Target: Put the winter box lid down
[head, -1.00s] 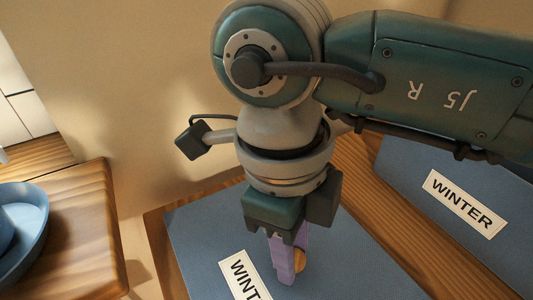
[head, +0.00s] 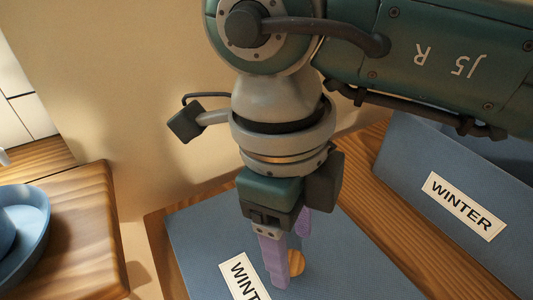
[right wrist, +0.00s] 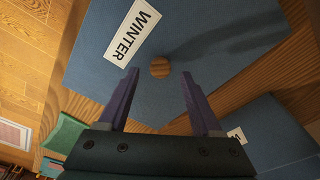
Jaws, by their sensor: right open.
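The winter box lid (head: 205,240) is a flat blue panel with a WINTER label, lying on a wooden surface. A round wooden knob (head: 296,262) shows on it. My right gripper (head: 290,261) points down over the lid, its purple fingers spread. In the right wrist view the open fingers (right wrist: 160,76) stand either side of the knob (right wrist: 160,67), with gaps. The blue winter box (head: 410,165), also labelled WINTER, stands to the right, its top partly hidden by my arm. My left gripper is not in view.
The wooden surface (head: 365,205) shows between lid and box. A blue bowl (head: 38,235) sits on a separate wooden top (head: 90,235) at the left, across a gap. A beige wall is behind. The right wrist view shows a green object (right wrist: 65,135) at lower left.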

